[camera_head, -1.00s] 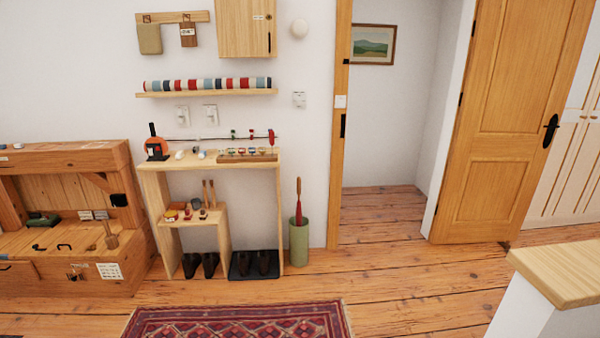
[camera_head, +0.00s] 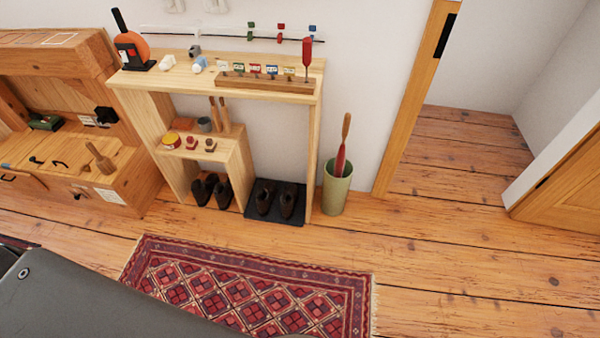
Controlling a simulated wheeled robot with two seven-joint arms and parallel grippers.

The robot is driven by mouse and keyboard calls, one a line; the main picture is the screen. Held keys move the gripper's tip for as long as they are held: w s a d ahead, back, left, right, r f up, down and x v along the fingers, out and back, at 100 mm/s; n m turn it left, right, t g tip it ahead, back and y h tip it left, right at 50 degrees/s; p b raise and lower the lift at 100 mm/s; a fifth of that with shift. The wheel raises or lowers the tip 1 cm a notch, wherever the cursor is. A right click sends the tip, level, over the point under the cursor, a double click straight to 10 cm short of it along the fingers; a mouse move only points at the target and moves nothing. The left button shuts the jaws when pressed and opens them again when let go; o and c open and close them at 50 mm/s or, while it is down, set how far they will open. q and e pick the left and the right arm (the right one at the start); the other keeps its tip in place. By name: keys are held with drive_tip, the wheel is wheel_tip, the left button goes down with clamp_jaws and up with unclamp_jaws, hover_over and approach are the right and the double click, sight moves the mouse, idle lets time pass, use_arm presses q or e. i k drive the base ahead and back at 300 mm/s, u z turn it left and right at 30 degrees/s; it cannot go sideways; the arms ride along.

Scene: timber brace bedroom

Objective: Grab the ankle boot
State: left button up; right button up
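Two pairs of dark boots stand on the floor under the wooden shelf unit. One pair of dark brown boots (camera_head: 211,190) is at the left, under the small lower shelf. The other pair of dark boots (camera_head: 275,202) stands on a black tray (camera_head: 259,220) to its right. I cannot tell which of them is the ankle boot. Neither of my grippers shows in the head view. A dark grey part of mine fills the lower left corner.
The shelf unit (camera_head: 318,130) has tools and small items on top. A green bin (camera_head: 335,190) holding a long red-and-wood tool stands right of the boots. A red patterned rug (camera_head: 345,277) lies in front. A workbench (camera_head: 120,190) is at the left. Floor at right is clear.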

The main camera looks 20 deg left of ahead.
sight(289, 198)
drive_tip(key=i, duration=0.95)
drive_tip(key=z, duration=1.7)
drive_tip(key=i, duration=1.15)
drive_tip(key=u, duration=2.85)
